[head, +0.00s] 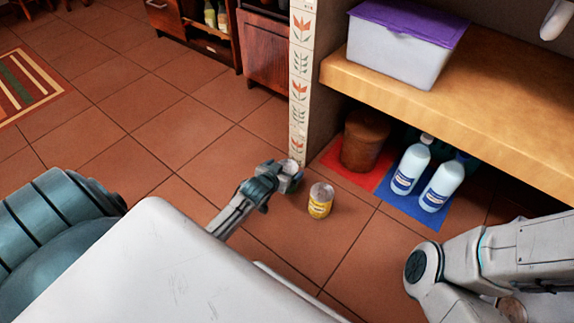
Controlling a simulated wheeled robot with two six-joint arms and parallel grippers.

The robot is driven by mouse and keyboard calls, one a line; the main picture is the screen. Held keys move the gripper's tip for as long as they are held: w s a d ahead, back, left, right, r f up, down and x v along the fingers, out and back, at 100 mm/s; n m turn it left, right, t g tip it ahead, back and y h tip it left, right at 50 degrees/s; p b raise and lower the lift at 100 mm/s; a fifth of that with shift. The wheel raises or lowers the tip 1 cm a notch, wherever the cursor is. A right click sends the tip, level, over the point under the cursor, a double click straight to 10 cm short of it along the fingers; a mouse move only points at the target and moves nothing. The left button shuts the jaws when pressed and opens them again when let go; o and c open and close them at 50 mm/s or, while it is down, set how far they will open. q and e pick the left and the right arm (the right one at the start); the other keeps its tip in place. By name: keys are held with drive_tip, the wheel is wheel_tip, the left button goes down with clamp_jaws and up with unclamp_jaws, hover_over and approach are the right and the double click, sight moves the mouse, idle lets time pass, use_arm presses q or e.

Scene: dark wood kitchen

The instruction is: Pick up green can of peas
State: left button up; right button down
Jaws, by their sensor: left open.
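My left gripper (290,176) is low over the tiled floor, near the foot of the tiled pillar, with its jaws open. A pale round top (291,166) shows at its fingertips. It may be a can lid, but the gripper hides the rest, and I cannot tell its colour or whether it is between the fingers. No green can is clearly visible. My right arm comes in at the lower right, and its gripper is out of view.
A wooden counter (500,110) overhangs the floor at right, with a purple-lidded box (402,52) on it. Beneath are a brown pot (363,142) on a red mat and two light blue bottles (411,165) on a blue mat. Floor at left is clear up to the striped rug (25,85).

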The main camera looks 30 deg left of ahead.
use_arm(q)
drive_tip(key=b+x, duration=0.2)
drive_tip(key=x, duration=0.1)
drive_tip(key=shift+w+d+f, duration=0.1)
drive_tip(key=shift+f, duration=0.2)
drive_tip(key=shift+w+b, duration=0.3)
drive_tip(key=shift+b, duration=0.05)
drive_tip(key=c, duration=1.3)
drive_tip(key=shift+r, duration=0.1)
drive_tip(key=shift+c, duration=0.6)
